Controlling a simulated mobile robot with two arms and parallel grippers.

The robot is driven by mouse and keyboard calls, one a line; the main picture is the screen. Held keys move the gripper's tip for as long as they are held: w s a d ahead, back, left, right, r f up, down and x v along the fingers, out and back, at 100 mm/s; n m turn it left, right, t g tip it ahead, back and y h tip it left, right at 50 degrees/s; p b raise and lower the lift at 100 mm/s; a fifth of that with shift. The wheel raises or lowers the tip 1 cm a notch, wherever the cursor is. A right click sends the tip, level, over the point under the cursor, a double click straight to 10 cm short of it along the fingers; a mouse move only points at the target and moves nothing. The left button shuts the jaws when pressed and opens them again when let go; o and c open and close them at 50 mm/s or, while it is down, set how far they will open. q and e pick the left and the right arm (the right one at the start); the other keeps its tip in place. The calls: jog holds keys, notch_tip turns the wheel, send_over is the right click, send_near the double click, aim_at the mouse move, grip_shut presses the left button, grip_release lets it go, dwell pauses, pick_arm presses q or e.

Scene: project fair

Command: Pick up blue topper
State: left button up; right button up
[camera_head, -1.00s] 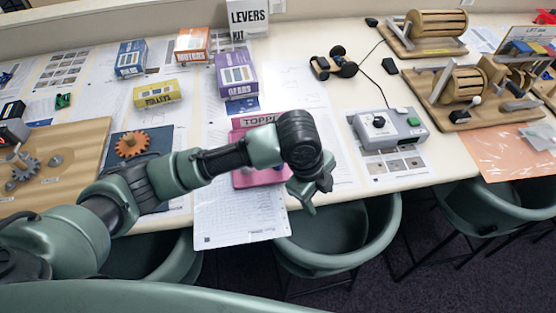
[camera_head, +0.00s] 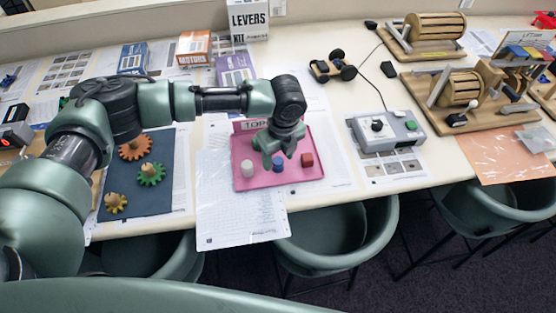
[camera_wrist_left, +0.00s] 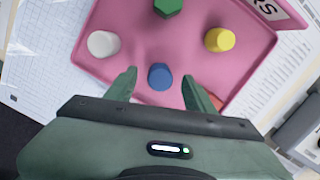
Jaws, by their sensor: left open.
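The blue topper (camera_wrist_left: 160,77) is a small blue piece on the pink tray (camera_wrist_left: 136,22). In the left wrist view it sits between and just beyond the fingertips of my open left gripper (camera_wrist_left: 161,82). In the head view the blue topper (camera_head: 278,163) shows just below my left gripper (camera_head: 278,158), on the pink tray (camera_head: 240,182). A white topper (camera_wrist_left: 103,44), a green one (camera_wrist_left: 168,7) and a yellow one (camera_wrist_left: 219,39) stand around it. A red topper (camera_head: 307,160) is to its right, mostly hidden by a finger in the wrist view. My right gripper is not in view.
A blue mat (camera_head: 112,208) with several gears lies left of the tray. A grey control box (camera_head: 388,130) stands to the right. Chairs (camera_head: 335,232) are at the table's front edge.

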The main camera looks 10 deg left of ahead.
pick_arm(q)
jog(key=shift+w+f, duration=0.1)
jog(key=shift+f, duration=1.05)
jog(key=shift+a, duration=0.1)
grip_shut()
jog(key=shift+r, duration=0.2)
